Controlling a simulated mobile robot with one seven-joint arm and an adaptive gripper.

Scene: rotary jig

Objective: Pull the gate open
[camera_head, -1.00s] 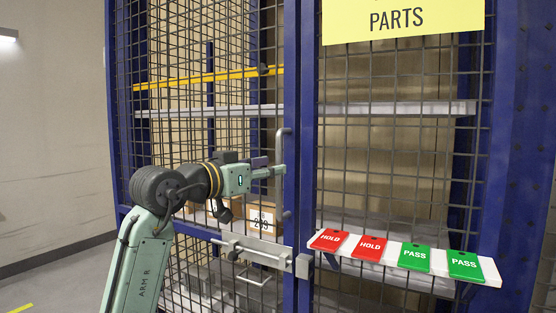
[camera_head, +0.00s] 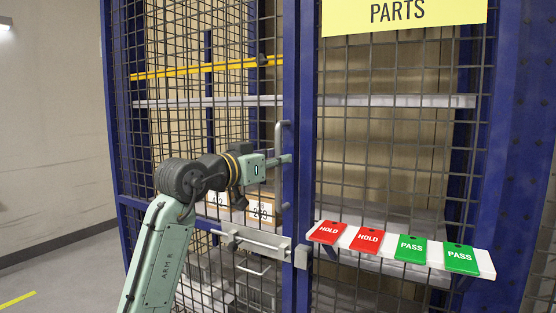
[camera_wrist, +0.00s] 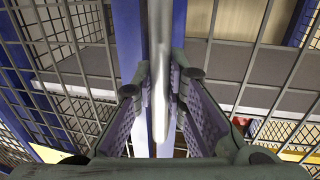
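The gate is a blue-framed wire mesh panel (camera_head: 292,90) left of the middle in the head view, standing in line with the cage front. Its upright grey bar handle (camera_head: 280,132) is on the blue post; it also shows in the wrist view (camera_wrist: 160,50). My gripper (camera_head: 286,159) reaches the handle from the left. In the wrist view the two fingers (camera_wrist: 161,80) stand on either side of the handle, their tips close in against it. The contact faces are partly hidden. A grey slide latch (camera_head: 255,240) sits below the handle; whether it is drawn back is unclear.
A ledge (camera_head: 340,240) with red HOLD and green PASS tags juts out right of the post. A yellow PARTS sign (camera_head: 400,15) hangs above. Shelves (camera_head: 400,101) and boxes (camera_head: 262,209) stand behind the mesh. Open floor (camera_head: 60,270) lies at the left.

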